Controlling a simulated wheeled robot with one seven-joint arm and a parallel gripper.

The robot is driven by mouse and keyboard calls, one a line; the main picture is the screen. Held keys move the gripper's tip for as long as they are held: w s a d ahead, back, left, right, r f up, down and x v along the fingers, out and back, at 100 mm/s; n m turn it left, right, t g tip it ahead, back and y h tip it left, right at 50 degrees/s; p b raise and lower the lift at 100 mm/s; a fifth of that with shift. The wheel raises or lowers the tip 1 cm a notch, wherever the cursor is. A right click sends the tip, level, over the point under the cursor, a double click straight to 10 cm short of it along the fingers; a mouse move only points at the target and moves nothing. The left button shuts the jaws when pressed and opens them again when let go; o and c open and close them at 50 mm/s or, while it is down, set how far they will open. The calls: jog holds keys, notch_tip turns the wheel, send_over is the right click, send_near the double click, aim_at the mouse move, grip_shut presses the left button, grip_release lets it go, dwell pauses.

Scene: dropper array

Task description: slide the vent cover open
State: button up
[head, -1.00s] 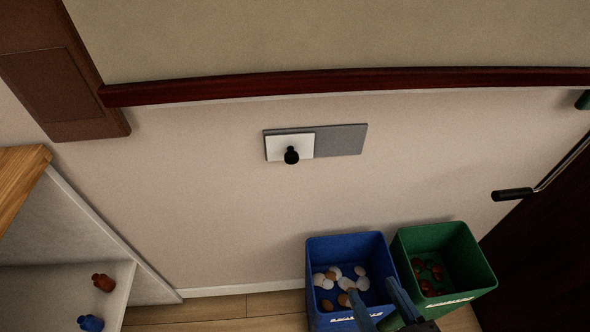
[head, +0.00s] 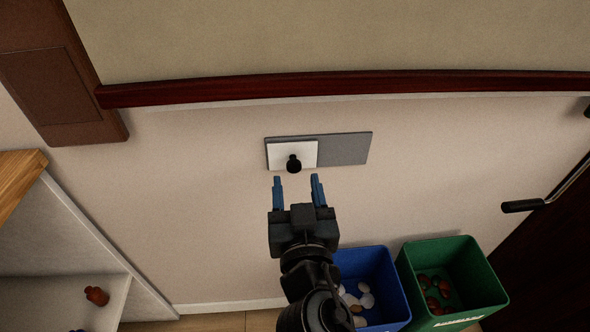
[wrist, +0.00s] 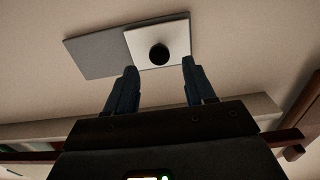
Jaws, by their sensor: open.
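The vent cover (head: 281,154) is a white square plate with a black knob (head: 293,164) on it. It sits over the left part of a grey rectangular vent plate (head: 345,149) on the wall. In the wrist view the cover (wrist: 143,42) and its knob (wrist: 159,54) show ahead, beyond the fingertips, with the grey plate (wrist: 92,54) to the left. My gripper (head: 297,180) has blue fingers, spread open and empty, just below the knob in the head view. The fingertips (wrist: 159,64) flank the knob's line in the wrist view. I cannot tell whether they are in contact with anything.
A blue bin (head: 392,281) with pale round items and a green bin (head: 482,272) with reddish items stand below right. A dark red rail (head: 400,80) runs above the vent. A shelf (head: 60,292) stands at left, a black handle (head: 522,206) at right. The wall around the vent is clear.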

aim_at(294, 168)
jog(key=shift+w, duration=1.95)
jog(key=shift+c, duration=0.4)
grip_shut()
